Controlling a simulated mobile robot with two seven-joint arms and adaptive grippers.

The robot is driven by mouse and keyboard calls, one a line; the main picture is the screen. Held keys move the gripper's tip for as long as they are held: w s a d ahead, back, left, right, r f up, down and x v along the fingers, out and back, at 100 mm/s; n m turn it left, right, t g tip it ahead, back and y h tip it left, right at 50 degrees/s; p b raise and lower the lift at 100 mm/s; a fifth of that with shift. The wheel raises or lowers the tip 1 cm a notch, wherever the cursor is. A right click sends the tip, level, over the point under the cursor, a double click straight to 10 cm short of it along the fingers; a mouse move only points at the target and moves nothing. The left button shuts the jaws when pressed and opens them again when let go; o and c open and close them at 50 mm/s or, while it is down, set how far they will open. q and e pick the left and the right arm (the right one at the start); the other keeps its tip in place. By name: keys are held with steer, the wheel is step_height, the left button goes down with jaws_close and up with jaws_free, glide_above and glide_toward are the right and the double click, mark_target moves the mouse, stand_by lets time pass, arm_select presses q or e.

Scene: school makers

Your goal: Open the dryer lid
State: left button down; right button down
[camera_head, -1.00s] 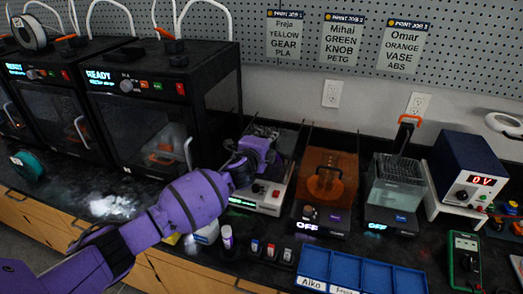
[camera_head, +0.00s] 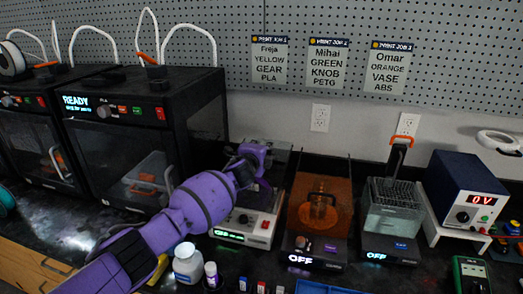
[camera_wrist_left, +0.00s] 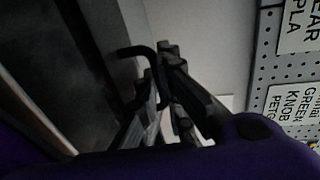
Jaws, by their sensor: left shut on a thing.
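The dryer (camera_head: 246,226) is a pale box with a lit display and a red switch, on the dark bench right of the black printers. Its upper part is dark and largely hidden by my left arm. My left gripper (camera_head: 262,180) is at the top of the dryer, its fingers mostly hidden in the head view. In the left wrist view the dark fingers (camera_wrist_left: 163,105) are closed around a thin, bent dark bar (camera_wrist_left: 136,50), which looks like the lid's handle. How far the lid is raised I cannot tell. My right gripper is not in view.
An orange-covered unit (camera_head: 318,212) and a clear tank unit (camera_head: 393,213) stand right of the dryer, both showing OFF. A black printer (camera_head: 145,110) stands close on the left. A white bottle (camera_head: 187,264) and small vials are in front.

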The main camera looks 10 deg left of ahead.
arm_select(q)
steer(key=c, duration=2.2)
jaws_free()
steer(key=shift+s, duration=0.1)
steer(key=s, duration=0.3)
steer(key=s+r, duration=0.1)
steer(key=s, duration=0.3)
steer(key=s+r, duration=0.1)
steer(key=s, duration=0.3)
steer(key=shift+s+a+r, duration=0.15)
steer(key=shift+s, duration=0.2)
